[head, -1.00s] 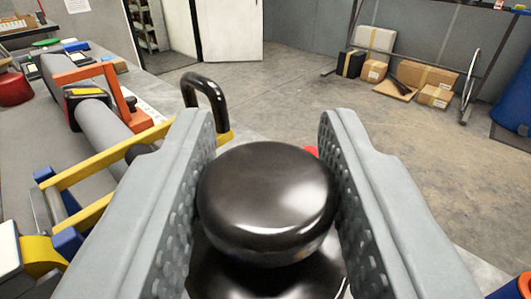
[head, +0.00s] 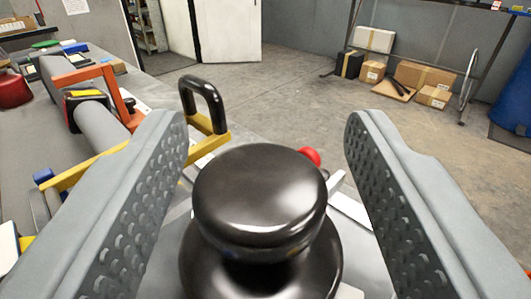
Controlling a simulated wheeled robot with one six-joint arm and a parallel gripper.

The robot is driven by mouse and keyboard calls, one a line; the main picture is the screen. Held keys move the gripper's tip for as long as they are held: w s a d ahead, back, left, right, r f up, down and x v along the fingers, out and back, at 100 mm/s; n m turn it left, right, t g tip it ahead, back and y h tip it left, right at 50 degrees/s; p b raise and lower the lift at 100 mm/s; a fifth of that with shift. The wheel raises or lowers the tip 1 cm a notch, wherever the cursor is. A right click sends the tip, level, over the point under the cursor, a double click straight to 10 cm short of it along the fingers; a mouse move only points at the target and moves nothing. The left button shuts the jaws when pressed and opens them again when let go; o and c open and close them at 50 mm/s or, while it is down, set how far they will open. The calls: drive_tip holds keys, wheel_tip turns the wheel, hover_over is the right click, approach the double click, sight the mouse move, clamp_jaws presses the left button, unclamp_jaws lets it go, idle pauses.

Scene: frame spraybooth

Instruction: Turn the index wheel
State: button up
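A glossy black round knob (head: 260,195) on a wider black base is at the bottom middle of the head view. It looks like part of the index wheel, but I cannot tell for certain. My gripper (head: 265,150) is open around the knob, one padded grey finger on each side. There are clear gaps between the knob and both fingers. The lower part of the base is cut off by the picture's edge.
A yellow frame with a black handle (head: 205,103) stands just beyond the left finger. A red ball (head: 309,156) shows behind the knob. A grey tube (head: 100,125) with an orange bracket (head: 118,88) lies on the left bench. Cardboard boxes (head: 425,78) sit on the far floor.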

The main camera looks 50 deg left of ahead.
drive_tip(key=v, duration=1.7)
drive_tip(key=shift+s, duration=0.25)
drive_tip(key=w+a+r+m+t, duration=0.3)
drive_tip(key=a+r+t, duration=0.3)
drive_tip(key=r+t, duration=0.15)
drive_tip(key=m+g+h, duration=0.2)
drive_tip(key=m+h, duration=0.5)
drive_tip(key=h, duration=0.7)
approach(206, 223)
drive_tip(key=w, duration=0.4)
drive_tip(key=shift+w+d+f, duration=0.15)
drive_tip(key=shift+w, duration=0.05)
drive_tip(key=shift+w+d, duration=0.15)
drive_tip(key=shift+w, duration=3.6)
